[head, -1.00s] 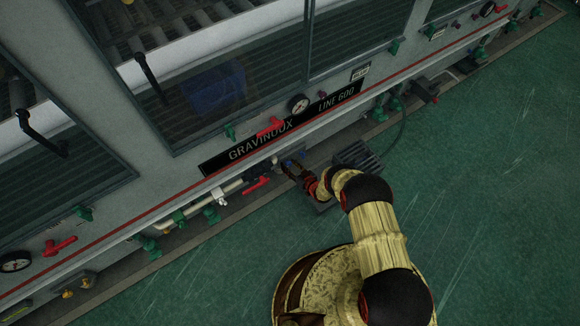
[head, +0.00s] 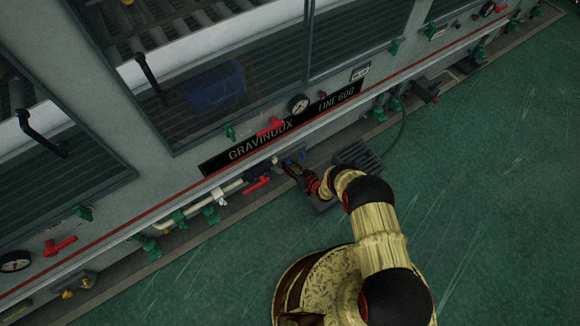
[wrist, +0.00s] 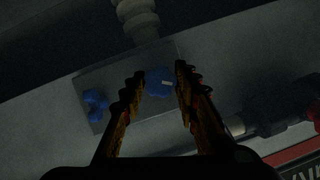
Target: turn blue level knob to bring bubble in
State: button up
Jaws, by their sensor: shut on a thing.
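A blue lobed knob (wrist: 159,82) with a small pale mark sits on a grey plate (wrist: 122,78) in the wrist view. My gripper (wrist: 160,74) has one finger on each side of this knob and is shut on it. A second blue knob (wrist: 96,104) is on the same plate to the left, clear of the fingers. In the head view my gripper (head: 291,169) is low at the machine's front, under the black nameplate, with a bit of blue (head: 302,154) just beyond it. No level bubble can be made out in either view.
A pale ribbed fitting (wrist: 137,20) rises above the plate. A pipe with a red lever (head: 257,186) runs to the left of my gripper. A dark slatted box (head: 358,157) is close on the right. The green floor (head: 480,200) is open.

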jog(key=o, duration=1.2)
jog(key=shift+c, duration=0.2)
jog(key=shift+d, duration=0.1)
jog(key=v, duration=1.2)
